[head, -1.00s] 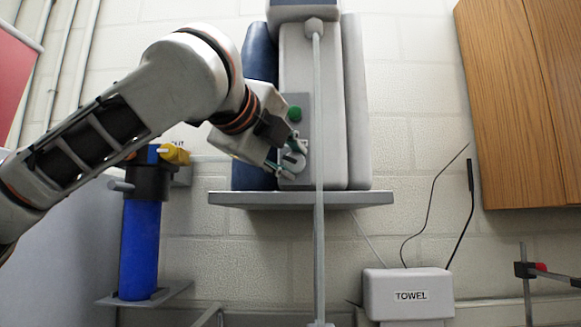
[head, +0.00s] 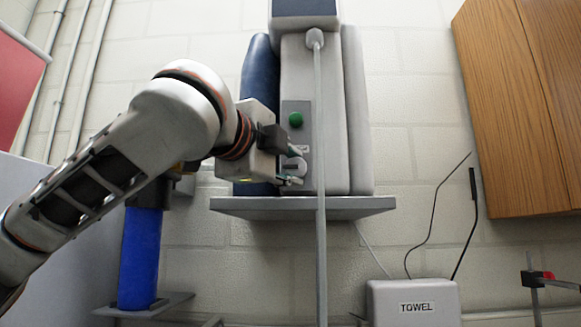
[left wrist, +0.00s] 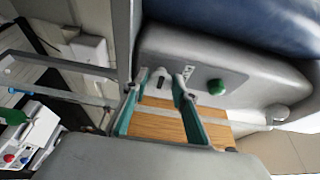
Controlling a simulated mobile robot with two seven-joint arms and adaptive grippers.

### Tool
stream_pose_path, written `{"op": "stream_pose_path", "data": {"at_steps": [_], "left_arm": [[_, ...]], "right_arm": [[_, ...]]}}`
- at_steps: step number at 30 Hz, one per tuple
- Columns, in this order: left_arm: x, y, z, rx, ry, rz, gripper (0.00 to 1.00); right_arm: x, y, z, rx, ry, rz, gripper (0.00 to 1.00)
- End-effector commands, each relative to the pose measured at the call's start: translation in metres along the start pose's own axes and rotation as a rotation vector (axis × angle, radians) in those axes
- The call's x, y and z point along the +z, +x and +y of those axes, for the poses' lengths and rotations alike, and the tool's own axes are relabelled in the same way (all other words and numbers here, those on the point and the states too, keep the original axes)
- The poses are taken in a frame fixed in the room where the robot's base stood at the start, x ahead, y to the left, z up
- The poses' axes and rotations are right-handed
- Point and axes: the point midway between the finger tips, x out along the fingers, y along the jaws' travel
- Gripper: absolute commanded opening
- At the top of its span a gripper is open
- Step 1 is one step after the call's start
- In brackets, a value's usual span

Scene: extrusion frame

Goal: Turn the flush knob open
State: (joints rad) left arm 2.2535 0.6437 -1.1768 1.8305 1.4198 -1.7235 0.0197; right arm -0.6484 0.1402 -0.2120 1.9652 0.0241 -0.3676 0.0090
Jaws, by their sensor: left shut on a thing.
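The flush knob (head: 292,168) is a round grey knob with a raised grip bar, on a grey plate (head: 304,132) on the upright unit's front. A green button (head: 295,119) is above it. My left gripper (head: 294,166) comes in from the left and is shut on the knob, one finger above and one below. In the left wrist view the knob (left wrist: 158,77) shows between the tips of the teal fingers (left wrist: 158,84), with the green button (left wrist: 216,87) to the right. The knob's exact turn is hard to read. My right gripper is in neither view.
A grey shelf (head: 240,207) lies below the unit. A vertical grey rod (head: 320,130) runs just right of the knob. A blue cylinder (head: 139,258) stands lower left under my arm. A towel box (head: 413,300) and a wooden cabinet (head: 515,120) are at right.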

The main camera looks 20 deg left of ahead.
Motion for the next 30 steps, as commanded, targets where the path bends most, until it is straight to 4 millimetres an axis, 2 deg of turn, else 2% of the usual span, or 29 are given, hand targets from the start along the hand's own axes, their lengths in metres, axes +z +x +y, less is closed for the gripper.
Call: {"op": "stream_pose_path", "data": {"at_steps": [7,8,9,22,26,30], "left_arm": [[0.000,0.000,0.000,0.001,-0.001,0.000,0.06],[0.000,0.000,0.000,0.001,-0.001,0.000,0.32],[0.000,0.000,0.000,0.001,-0.001,0.000,0.43],[0.000,-0.005,0.000,0.000,0.001,0.001,0.43],[0.000,-0.023,-0.002,-0.003,0.001,0.001,0.43],[0.000,-0.051,-0.002,-0.004,0.001,0.001,0.43]], "right_arm": [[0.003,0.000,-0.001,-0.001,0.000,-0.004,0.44],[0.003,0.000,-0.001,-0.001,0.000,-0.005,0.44],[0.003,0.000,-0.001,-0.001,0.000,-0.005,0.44],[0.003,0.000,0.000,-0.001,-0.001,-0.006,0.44],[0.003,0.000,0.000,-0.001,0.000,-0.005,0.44],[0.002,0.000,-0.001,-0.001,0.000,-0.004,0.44]]}}
